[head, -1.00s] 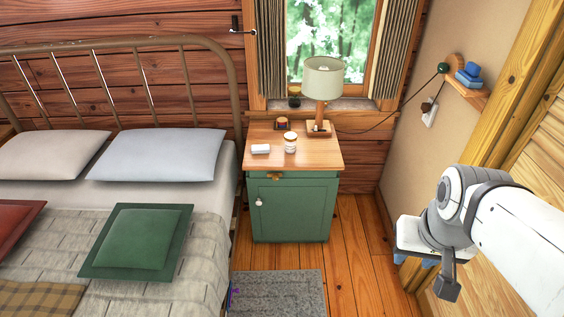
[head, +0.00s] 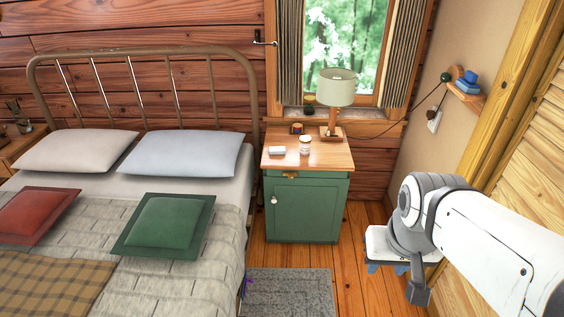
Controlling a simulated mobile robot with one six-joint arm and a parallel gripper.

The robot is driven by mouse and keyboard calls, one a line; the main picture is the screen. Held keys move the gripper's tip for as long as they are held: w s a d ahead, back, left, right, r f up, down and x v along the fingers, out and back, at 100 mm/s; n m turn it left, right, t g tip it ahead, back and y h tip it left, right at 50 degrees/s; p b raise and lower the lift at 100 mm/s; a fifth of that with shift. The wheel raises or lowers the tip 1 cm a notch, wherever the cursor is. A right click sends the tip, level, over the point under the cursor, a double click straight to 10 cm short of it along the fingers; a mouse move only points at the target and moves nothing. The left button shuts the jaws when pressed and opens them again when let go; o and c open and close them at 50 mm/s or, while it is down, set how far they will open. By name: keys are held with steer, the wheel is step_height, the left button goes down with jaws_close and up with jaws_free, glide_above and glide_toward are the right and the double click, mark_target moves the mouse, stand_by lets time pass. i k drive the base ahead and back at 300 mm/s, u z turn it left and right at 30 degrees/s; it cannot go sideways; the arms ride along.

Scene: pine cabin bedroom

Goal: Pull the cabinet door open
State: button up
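The green cabinet (head: 325,208) is a bedside stand with a wooden top, between the bed and the right-hand wall. Its green door (head: 303,218) looks shut, flush with the front. A small round white knob (head: 274,200) sits near the door's left edge. A brass-coloured piece (head: 289,175) sits above the door. My gripper (head: 387,268) is to the right of the cabinet and nearer to me, apart from it. It shows a white body with blue fingers that appear spread, with nothing seen between them. My grey wrist partly hides it.
A lamp (head: 335,90), a jar (head: 305,146) and a small white block (head: 277,150) stand on the cabinet top. The bed (head: 190,245) is close on the left. A grey rug (head: 290,290) lies in front. A wall shelf (head: 466,92) and wooden panelling border the right.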

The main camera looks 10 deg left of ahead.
mark_target(298, 209)
steer(key=u, duration=0.05)
steer(key=i, duration=0.95)
steer(key=z, duration=0.4)
